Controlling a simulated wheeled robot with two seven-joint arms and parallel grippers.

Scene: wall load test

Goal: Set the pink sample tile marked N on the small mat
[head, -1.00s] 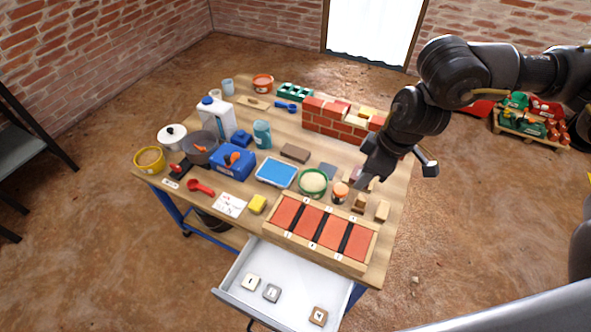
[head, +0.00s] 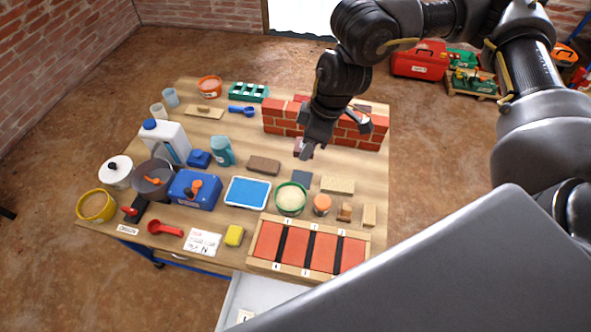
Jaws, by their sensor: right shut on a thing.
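My right gripper (head: 306,151) reaches down from the upper right, over the table in front of the small brick wall. It is shut on a small pink tile (head: 299,146), which is mostly hidden by the fingers; its letter cannot be read. A small dark blue-grey square mat (head: 302,178) lies flat on the table just nearer than the gripper, and its visible top is bare. The tile is apart from the mat, beyond it; its exact height above the table is hard to tell. My left gripper is out of view.
A brown block (head: 263,165), a wooden strip (head: 337,185), a green-rimmed bowl (head: 291,198) and an orange-lidded jar (head: 321,204) surround the mat. The brick wall (head: 354,130) stands behind. An open drawer (head: 262,294) juts out in front, partly covered by my own body.

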